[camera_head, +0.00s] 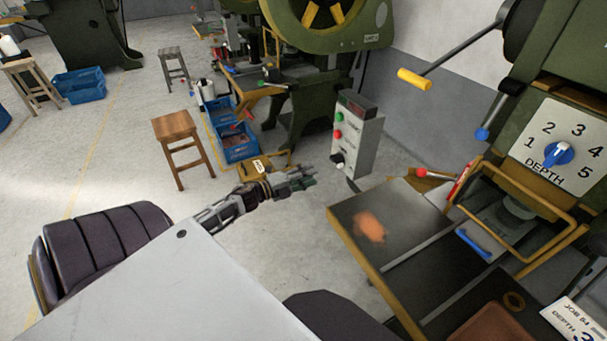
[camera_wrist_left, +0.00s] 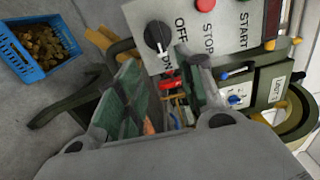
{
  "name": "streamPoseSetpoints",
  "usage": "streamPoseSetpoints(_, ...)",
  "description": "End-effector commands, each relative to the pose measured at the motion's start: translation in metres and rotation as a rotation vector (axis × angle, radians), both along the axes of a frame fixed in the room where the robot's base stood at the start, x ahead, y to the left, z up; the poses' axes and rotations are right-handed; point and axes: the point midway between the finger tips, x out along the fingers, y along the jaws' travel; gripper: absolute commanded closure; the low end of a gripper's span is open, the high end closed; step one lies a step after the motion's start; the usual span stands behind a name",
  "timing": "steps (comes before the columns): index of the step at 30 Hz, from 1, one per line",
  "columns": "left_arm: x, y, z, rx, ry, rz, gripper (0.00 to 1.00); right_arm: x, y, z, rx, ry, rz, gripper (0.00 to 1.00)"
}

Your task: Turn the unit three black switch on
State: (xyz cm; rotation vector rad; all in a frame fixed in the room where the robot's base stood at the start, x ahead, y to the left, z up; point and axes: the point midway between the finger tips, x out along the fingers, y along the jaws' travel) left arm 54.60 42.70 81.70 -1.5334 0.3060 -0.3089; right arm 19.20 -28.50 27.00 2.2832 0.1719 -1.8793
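The black switch (camera_head: 338,158) sits low on the front of a grey control box (camera_head: 362,146), below a red button (camera_head: 337,134) and a green button (camera_head: 339,116). In the left wrist view the black switch (camera_wrist_left: 158,36) is a round knob beside the words OFF and ON; I cannot tell for sure which it points to. My left gripper (camera_head: 308,181) is in front of and left of the box, apart from the switch. In the wrist view its green-padded fingers (camera_wrist_left: 158,72) are spread with nothing between them. My right gripper is not in view.
A green press (camera_head: 300,75) stands behind the box. A press table (camera_head: 385,225) with a yellow edge lies to the right, near a blue DEPTH dial (camera_head: 557,153). A wooden stool (camera_head: 180,140) and blue crates (camera_head: 238,145) stand left on open floor.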

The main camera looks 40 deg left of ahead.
Motion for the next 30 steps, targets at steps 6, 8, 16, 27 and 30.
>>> streamPoseSetpoints(6,-0.011,0.004,0.0,0.0,0.0,0.0,0.62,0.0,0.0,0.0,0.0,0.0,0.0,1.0)
streamPoseSetpoints(8,-0.013,0.005,0.0,0.0,0.0,0.0,0.62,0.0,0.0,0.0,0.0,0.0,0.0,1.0)
streamPoseSetpoints(16,-0.014,0.006,0.0,0.0,0.0,0.0,0.62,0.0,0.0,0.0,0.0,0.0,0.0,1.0)
streamPoseSetpoints(27,-0.014,0.006,0.0,0.0,0.0,0.0,0.62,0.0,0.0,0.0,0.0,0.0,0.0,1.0)
streamPoseSetpoints(30,-0.014,0.006,0.0,-0.006,0.002,0.0,0.62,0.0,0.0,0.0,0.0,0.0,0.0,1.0)
